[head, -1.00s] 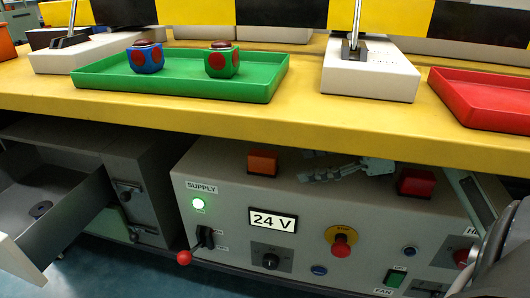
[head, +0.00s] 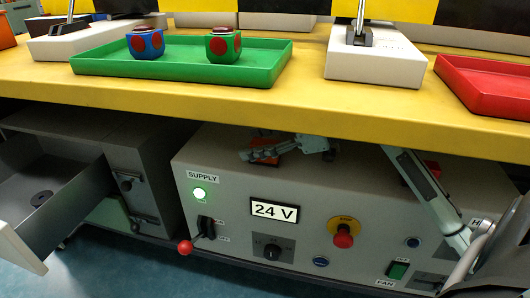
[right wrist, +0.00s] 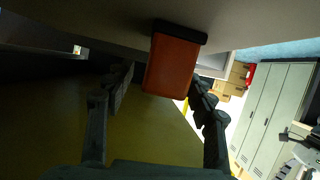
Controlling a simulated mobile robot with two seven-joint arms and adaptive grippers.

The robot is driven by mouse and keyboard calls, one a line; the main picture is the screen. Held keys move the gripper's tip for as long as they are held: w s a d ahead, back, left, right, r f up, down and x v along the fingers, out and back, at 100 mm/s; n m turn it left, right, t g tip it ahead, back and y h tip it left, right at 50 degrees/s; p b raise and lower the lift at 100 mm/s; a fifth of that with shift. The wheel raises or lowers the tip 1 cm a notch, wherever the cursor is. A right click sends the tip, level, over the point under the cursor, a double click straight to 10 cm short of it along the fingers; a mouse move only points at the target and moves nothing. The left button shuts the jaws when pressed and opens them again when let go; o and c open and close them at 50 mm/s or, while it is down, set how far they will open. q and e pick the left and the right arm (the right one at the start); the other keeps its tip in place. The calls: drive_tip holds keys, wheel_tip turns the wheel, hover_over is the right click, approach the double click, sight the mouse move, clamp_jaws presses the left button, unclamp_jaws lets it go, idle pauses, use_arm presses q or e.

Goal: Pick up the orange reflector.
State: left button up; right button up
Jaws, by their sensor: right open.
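The orange reflector (head: 263,144) sits on top of the grey supply cabinet under the yellow bench, towards its left end. In the head view my right gripper (head: 268,149) is over it and partly hides it. In the right wrist view the orange reflector (right wrist: 172,66), a block with a dark base, stands between the tips of the two spread fingers. My right gripper (right wrist: 163,88) is open, and I see no finger closed on the block. My left gripper is in neither view.
A red reflector (head: 433,170) sits farther right on the cabinet (head: 225,160), partly behind my arm. The yellow bench (head: 310,108) overhangs the cabinet closely. An open grey drawer (head: 75,205) is at the left. A red-handled lever (head: 185,247) juts from the cabinet front.

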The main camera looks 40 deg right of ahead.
drive_tip(key=shift+w+a+f, duration=0.2)
drive_tip(key=shift+w+a, duration=0.05)
clamp_jaws()
drive_tip(key=shift+r, duration=0.15)
idle(0.4)
